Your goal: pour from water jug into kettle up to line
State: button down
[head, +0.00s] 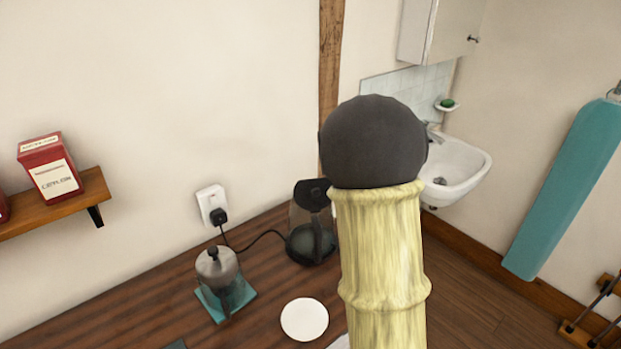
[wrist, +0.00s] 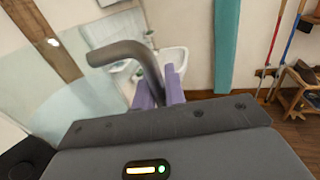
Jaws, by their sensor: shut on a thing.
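The kettle (head: 308,238) stands on the wooden counter in the head view, with a see-through body, black top and dark handle. A black cord runs to it. My arm is just right of it in the picture and may cover part of it. In the wrist view my gripper (wrist: 161,87) has purple fingers, shut on the grey curved handle of the water jug (wrist: 122,52). The jug's see-through body seems to fill the left of that view. Its water level cannot be made out. In the head view my arm hides the gripper and jug. The kettle's fill line is too small to see.
A French press (head: 219,272) stands on a teal mat (head: 247,296) left of the kettle, near a white plate (head: 304,319). A wall socket with a plug (head: 214,207) is behind. A sink (head: 457,168) is at the right. Counter (head: 130,315) at front left looks mostly clear.

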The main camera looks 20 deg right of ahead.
notch_tip(320, 180, down, 7)
jog(key=b, duration=0.6)
jog(key=shift+w+f+b, duration=0.2)
jog(key=shift+w+b, duration=0.05)
jog(key=shift+b, duration=0.1)
jog(key=w+a+r+n+p, duration=0.1)
jog(key=r+n+p, duration=0.3)
jog(key=p, duration=0.7)
jog(key=w+a+r+n+p, duration=0.2)
jog(key=w+r+n+p, duration=0.1)
jog(key=r+p, duration=0.6)
jog(key=shift+w+a+r+n+p, duration=0.15)
jog(key=shift+w+r+n+p, duration=0.2)
jog(key=shift+n+p, duration=0.6)
jog(key=shift+r+p, duration=0.1)
jog(key=shift+p, duration=0.4)
jog(key=shift+w+a+r+p, duration=0.15)
jog(key=shift+r+p, duration=0.1)
jog(key=shift+p, duration=0.15)
jog(key=shift+w+r+n+p, duration=0.1)
jog(key=shift+r+n+p, duration=0.25)
jog(key=shift+p, duration=0.2)
